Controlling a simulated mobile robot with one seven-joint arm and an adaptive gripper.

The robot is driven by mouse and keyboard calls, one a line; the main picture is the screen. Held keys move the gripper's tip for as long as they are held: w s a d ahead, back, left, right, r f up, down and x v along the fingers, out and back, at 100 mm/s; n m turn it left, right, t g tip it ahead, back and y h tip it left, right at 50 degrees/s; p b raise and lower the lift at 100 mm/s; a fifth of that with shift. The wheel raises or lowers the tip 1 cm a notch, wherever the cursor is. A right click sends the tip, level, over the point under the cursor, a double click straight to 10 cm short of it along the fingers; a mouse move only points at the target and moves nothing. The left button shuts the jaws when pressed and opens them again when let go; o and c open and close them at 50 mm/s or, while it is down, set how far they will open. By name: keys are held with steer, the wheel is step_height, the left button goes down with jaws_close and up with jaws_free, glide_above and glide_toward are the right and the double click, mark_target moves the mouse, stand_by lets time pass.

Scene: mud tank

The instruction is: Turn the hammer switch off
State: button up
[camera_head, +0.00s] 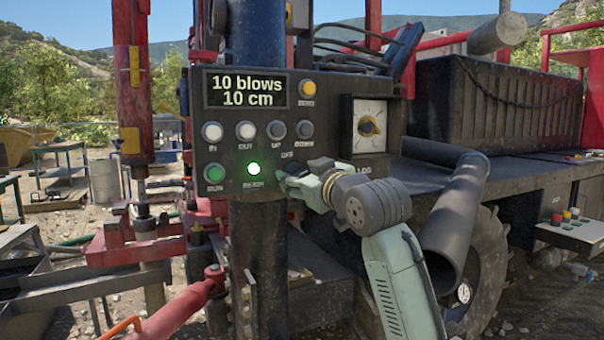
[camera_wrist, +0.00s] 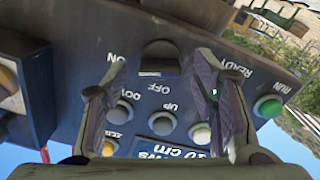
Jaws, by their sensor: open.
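The hammer switch (camera_wrist: 160,56) is a dark block on the control panel, between the ON and OFF labels in the upside-down wrist view. I cannot tell which way it is set. My gripper (camera_head: 300,175) is open at the lower right of the panel (camera_head: 222,138) and hides the switch in the head view. In the wrist view the fingers of my gripper (camera_wrist: 160,72) stand on either side of the switch, with gaps at both sides. I cannot tell their depth from the panel. The READY lamp (camera_head: 253,169) glows green.
A display (camera_head: 247,93) reads "10 blows 10 cm". Several round buttons surround it, including a green RUN button (camera_head: 214,173) and a yellow one (camera_head: 308,88). A white dial box (camera_head: 367,143) stands right of the panel. A thick dark pipe (camera_head: 452,215) lies right of my arm.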

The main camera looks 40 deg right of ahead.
steer(key=shift+c, duration=0.4)
steer(key=c, duration=1.1)
steer(key=shift+f+n, duration=0.1)
steer(key=shift+n, duration=0.2)
steer(key=n, duration=0.2)
steer(key=shift+n+b, duration=0.3)
steer(key=shift+b, duration=0.1)
steer(key=n+b, duration=0.1)
steer(key=n, duration=0.4)
steer(key=shift+n, duration=0.3)
steer(key=n, duration=0.4)
steer(key=shift+b, duration=0.4)
steer(key=n, duration=0.5)
steer(key=shift+b, duration=0.3)
